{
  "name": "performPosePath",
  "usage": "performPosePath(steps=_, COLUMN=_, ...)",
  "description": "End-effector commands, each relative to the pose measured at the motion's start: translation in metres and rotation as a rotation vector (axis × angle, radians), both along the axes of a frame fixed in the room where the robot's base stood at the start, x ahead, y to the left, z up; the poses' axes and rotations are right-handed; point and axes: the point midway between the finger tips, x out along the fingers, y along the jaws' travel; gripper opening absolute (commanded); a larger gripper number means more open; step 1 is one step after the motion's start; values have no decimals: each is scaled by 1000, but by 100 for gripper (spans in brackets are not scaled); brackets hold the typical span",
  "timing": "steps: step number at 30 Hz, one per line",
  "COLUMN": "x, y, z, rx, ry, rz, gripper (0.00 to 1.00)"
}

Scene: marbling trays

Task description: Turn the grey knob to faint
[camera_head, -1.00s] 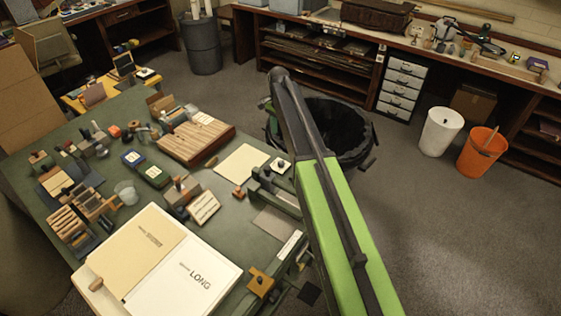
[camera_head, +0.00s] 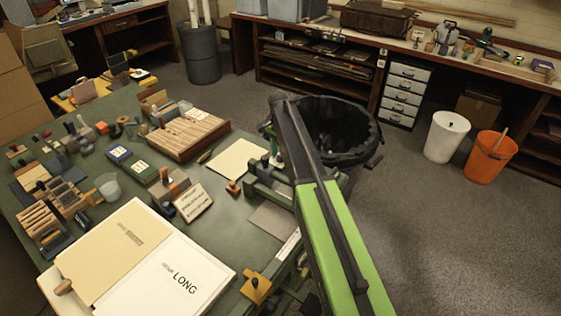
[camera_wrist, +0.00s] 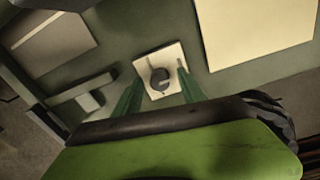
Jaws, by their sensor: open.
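The grey knob (camera_wrist: 160,79) is a small dark round knob on a pale square plate (camera_wrist: 173,55) in the wrist view. A light notch or mark shows on its lower side. No readable lettering shows around it, so I cannot tell its setting. My gripper (camera_wrist: 160,75) is open, with one green finger on each side of the knob and a gap to it on both sides. I cannot tell how far above the plate the fingertips are. In the head view my arm covers most of the knob and its plate.
A cream sheet (camera_wrist: 258,30) lies right of the plate in the wrist view, and a green fixture (camera_wrist: 92,101) stands left. A black bin (camera_head: 340,125) stands behind.

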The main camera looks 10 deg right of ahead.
Motion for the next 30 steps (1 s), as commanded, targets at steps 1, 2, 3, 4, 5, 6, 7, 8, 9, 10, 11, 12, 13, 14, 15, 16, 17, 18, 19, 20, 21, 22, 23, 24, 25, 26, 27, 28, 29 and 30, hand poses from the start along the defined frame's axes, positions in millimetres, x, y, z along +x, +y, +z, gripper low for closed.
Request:
performPosePath(steps=1, x=0, y=0, z=0, rx=0, ry=0, rz=0, gripper=48)
performPosePath(steps=2, x=0, y=0, z=1, rx=0, ry=0, rz=0, gripper=48)
performPosePath(steps=3, x=0, y=0, z=1, rx=0, ry=0, rz=0, gripper=48)
performPosePath(steps=4, x=0, y=0, z=1, rx=0, ry=0, rz=0, gripper=48)
performPosePath(steps=5, x=0, y=0, z=1, rx=0, ry=0, rz=1, gripper=48)
performPosePath(steps=6, x=0, y=0, z=1, rx=0, ry=0, rz=1, gripper=46)
performPosePath(steps=7, x=0, y=1, z=1, rx=0, ry=0, rz=1, gripper=42)
performPosePath(steps=8, x=0, y=1, z=1, rx=0, ry=0, rz=1, gripper=38)
performPosePath(steps=9, x=0, y=1, z=1, rx=0, ry=0, rz=1, gripper=33)
performPosePath(steps=10, x=0, y=1, z=1, rx=0, ry=0, rz=1, gripper=29)
performPosePath(steps=11, x=0, y=1, z=1, rx=0, ry=0, rz=1, gripper=25)
performPosePath(steps=12, x=0, y=1, z=1, rx=0, ry=0, rz=1, gripper=20)
performPosePath(steps=13, x=0, y=1, z=1, rx=0, ry=0, rz=1, gripper=16)
performPosePath(steps=14, x=0, y=1, z=1, rx=0, ry=0, rz=1, gripper=12)
performPosePath(steps=15, x=0, y=1, z=1, rx=0, ry=0, rz=1, gripper=6)
performPosePath(steps=16, x=0, y=1, z=1, rx=0, ry=0, rz=1, gripper=3)
performPosePath(steps=17, x=0, y=1, z=1, rx=0, ry=0, rz=1, gripper=0)
performPosePath(steps=18, x=0, y=1, z=1, rx=0, ry=0, rz=1, gripper=0)
performPosePath(steps=19, x=0, y=1, z=1, rx=0, ry=0, rz=2, gripper=0)
performPosePath(steps=20, x=0, y=1, z=1, rx=0, ry=0, rz=2, gripper=0)
performPosePath(steps=21, x=0, y=-1, z=1, rx=0, ry=0, rz=3, gripper=0)
performPosePath(steps=22, x=0, y=0, z=1, rx=-1, ry=1, rz=3, gripper=0)
performPosePath(steps=23, x=0, y=0, z=1, rx=-1, ry=0, rz=4, gripper=0)
performPosePath(steps=24, x=0, y=0, z=1, rx=-1, ry=0, rz=7, gripper=0)
performPosePath(steps=25, x=0, y=1, z=1, rx=-1, ry=0, rz=11, gripper=0)
performPosePath(steps=26, x=0, y=1, z=1, rx=-1, ry=1, rz=16, gripper=0)
performPosePath(steps=27, x=0, y=1, z=1, rx=-2, ry=0, rz=25, gripper=0)
performPosePath(steps=28, x=0, y=1, z=1, rx=-2, ry=1, rz=33, gripper=0)
performPosePath(steps=29, x=0, y=1, z=1, rx=-2, ry=1, rz=42, gripper=0)
performPosePath(steps=30, x=0, y=2, z=1, rx=-2, ry=1, rz=59, gripper=0)
